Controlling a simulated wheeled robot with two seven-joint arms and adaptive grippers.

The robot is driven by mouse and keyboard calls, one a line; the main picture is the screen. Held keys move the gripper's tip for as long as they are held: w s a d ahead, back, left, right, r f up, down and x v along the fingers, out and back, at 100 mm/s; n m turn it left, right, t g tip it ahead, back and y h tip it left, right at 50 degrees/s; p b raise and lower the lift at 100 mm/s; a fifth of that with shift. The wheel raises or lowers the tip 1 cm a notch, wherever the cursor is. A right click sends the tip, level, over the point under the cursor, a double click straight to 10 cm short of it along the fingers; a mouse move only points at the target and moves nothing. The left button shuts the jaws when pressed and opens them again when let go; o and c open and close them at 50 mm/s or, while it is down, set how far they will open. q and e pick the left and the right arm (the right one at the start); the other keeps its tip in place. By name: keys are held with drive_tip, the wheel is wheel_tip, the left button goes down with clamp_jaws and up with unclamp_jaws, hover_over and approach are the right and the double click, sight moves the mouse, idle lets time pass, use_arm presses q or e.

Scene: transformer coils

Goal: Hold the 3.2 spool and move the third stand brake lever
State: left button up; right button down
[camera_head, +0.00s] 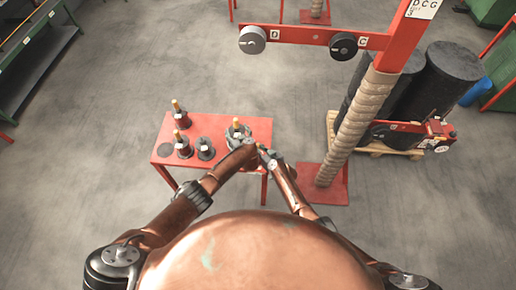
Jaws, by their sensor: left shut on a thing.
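A red table (218,124) stands in front of me with several dark spools on it. One spool (236,131) with a tan top stands at its right part. My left gripper (247,145) is at this spool's near side, shut on it; my own wrist hides part of the contact. My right gripper (264,151) is beside it at the table's right edge, small and partly hidden, so its jaws are unclear. A red stand (396,50) with a "DCG" and "3" label rises to the right, its post wrapped in rope. I cannot tell which part is its brake lever.
The stand's upper arm carries a grey disc (252,40) and a black disc (343,46). A lower red arm (407,127) reaches right. Black drums (444,78) stand on a pallet behind. Other spools (181,114) are on the table's left. The floor left is clear.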

drive_tip(key=shift+w+f+m+g+h, duration=0.1)
drive_tip(key=shift+w+m+g+h, duration=0.2)
drive_tip(key=shift+w+g, duration=0.6)
drive_tip(key=shift+w+f+m+g, duration=0.3)
drive_tip(key=shift+w+f+g, duration=0.1)
drive_tip(key=shift+g, duration=0.3)
drive_tip(key=c, duration=1.8)
unclamp_jaws()
drive_tip(key=shift+c, duration=0.2)
drive_tip(key=shift+d, duration=0.1)
drive_tip(key=v, duration=1.1)
drive_tip(key=shift+s+r, duration=0.25)
drive_tip(key=shift+r, duration=0.15)
drive_tip(key=shift+d, duration=0.1)
